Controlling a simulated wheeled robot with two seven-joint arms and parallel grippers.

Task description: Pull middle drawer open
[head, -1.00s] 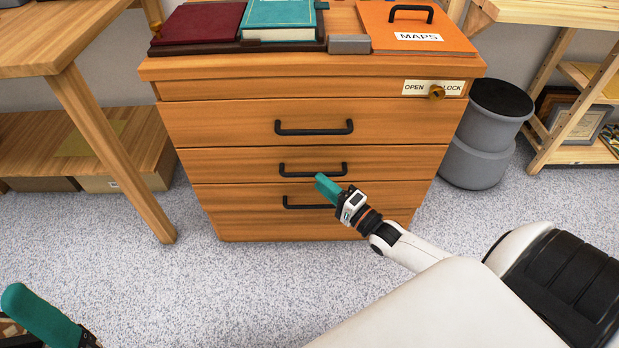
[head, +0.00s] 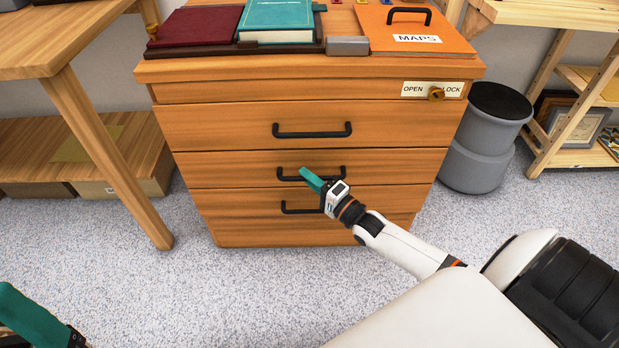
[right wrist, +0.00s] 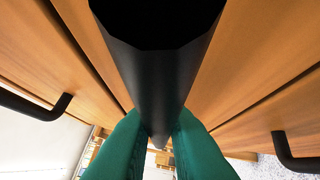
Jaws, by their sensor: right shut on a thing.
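The wooden cabinet (head: 235,215) has a stack of drawers with black bar handles. The middle drawer (head: 220,168) looks flush with the drawers above and below it. My right gripper (head: 310,178) is at its handle (head: 290,178), covering part of it in the head view. In the right wrist view the green fingers of my right gripper (right wrist: 160,145) are shut on the black handle bar (right wrist: 155,75), one finger on each side. My left gripper (head: 30,315) shows only partly at the lower left, away from the cabinet; its jaw opening cannot be seen.
The upper handle (head: 313,131) and lower handle (head: 298,208) are close by. A grey bin (head: 480,160) stands right of the cabinet, a wooden table leg (head: 120,170) left. The carpet in front is clear.

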